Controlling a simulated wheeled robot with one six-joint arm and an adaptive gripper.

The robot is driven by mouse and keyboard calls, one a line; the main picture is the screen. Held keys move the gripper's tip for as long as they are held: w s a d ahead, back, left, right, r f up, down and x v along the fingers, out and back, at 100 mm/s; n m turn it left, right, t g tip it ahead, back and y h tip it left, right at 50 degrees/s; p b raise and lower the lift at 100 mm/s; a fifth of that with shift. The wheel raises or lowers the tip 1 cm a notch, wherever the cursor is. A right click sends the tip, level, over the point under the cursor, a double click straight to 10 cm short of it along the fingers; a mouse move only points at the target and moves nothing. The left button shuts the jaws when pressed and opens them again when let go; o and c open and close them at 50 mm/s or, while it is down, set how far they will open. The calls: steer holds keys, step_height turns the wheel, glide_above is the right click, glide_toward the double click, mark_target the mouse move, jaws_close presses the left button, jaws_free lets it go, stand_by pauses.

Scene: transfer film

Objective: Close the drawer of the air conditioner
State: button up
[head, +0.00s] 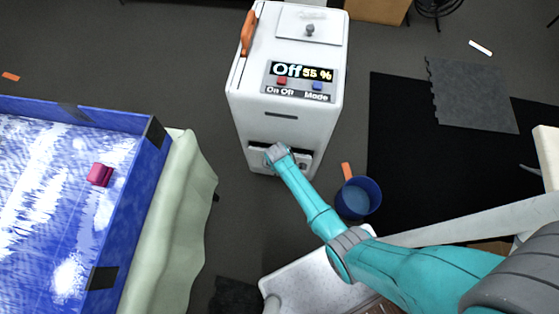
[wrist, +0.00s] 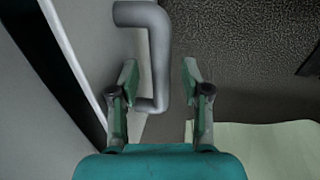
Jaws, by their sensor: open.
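The air conditioner (head: 285,125) is a white upright box with a display reading "Off 55 %". Its drawer (head: 306,165) is low on the front face, partly hidden behind my gripper. A dark gap shows along its edge, but I cannot tell how far out it stands. My gripper (head: 274,154) is at the left part of the drawer front. In the wrist view my gripper (wrist: 158,82) is open. A grey bent handle (wrist: 158,50) lies between its two fingers in the picture, nearer the left finger. I cannot tell whether they touch.
A blue bucket (head: 358,198) with an orange handle stands right of the air conditioner. A blue-walled pool (head: 152,165) with a red block (head: 100,174) and a pale green cloth (head: 175,220) are at left. Grey floor lies between.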

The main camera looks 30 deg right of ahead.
steer(key=shift+f, duration=0.35)
jaws_close()
steer(key=shift+w+d, duration=0.65)
steer(key=shift+w, duration=0.25)
steer(key=shift+w+d, duration=0.6)
steer(key=shift+w, duration=0.25)
jaws_free()
steer(key=shift+w+d, duration=0.1)
step_height(320, 180, up, 12)
steer(key=s+a, duration=0.1)
steer(key=s, duration=0.1)
steer(key=shift+a, duration=0.15)
